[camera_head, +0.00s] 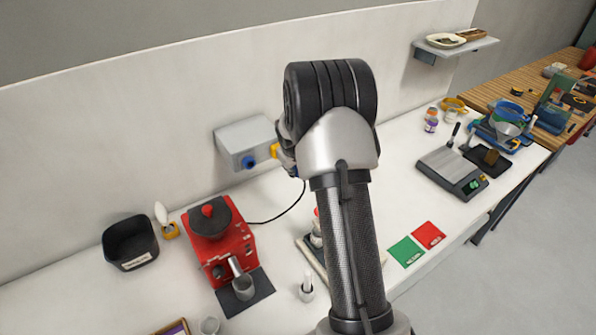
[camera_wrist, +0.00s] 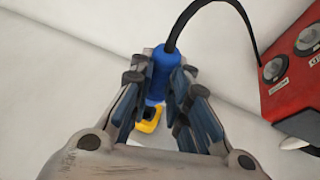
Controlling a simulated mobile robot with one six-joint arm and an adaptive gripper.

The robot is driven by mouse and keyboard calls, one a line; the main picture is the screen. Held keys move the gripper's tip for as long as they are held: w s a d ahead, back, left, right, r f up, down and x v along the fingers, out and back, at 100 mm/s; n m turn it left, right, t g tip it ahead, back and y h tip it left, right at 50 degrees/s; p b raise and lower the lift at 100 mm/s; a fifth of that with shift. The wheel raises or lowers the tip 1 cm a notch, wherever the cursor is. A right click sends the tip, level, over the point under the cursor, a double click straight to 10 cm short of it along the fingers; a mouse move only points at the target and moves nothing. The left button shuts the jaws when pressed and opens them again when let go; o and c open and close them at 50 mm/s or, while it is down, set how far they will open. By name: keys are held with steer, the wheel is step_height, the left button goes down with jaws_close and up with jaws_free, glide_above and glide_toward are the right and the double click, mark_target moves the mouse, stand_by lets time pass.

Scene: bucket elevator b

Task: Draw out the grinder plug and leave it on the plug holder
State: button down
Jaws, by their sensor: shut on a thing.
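My gripper (camera_wrist: 162,80) is shut on the blue grinder plug (camera_wrist: 163,74) in the wrist view, with a finger on each side. A black cable (camera_wrist: 238,12) leaves the plug's upper end. A yellow piece (camera_wrist: 150,119) shows just beyond the plug's lower end; I cannot tell whether the plug sits in it. In the head view, the grey wall box (camera_head: 240,138) carries a blue socket (camera_head: 248,162), and a yellow part (camera_head: 275,150) is beside my gripper. My arm hides the plug there. The plug holder cannot be made out for certain.
The red grinder (camera_head: 232,243) stands below the box, with its cable (camera_head: 290,208) running behind my arm. A black bin (camera_head: 130,242) is at left. Green (camera_head: 406,251) and red (camera_head: 429,234) cards and a scale (camera_head: 452,170) lie at right.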

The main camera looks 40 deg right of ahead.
steer(key=shift+w+d, duration=0.1)
steer(key=shift+w, duration=1.15)
steer(key=shift+b, duration=0.4)
stand_by(0.9)
steer(key=shift+w+d, duration=0.1)
steer(key=shift+w, duration=1)
steer(key=shift+w, duration=0.35)
steer(key=shift+w, duration=0.35)
steer(key=c, duration=1.4)
jaws_free()
steer(key=shift+w+d+r, duration=0.1)
steer(key=shift+c, duration=0.2)
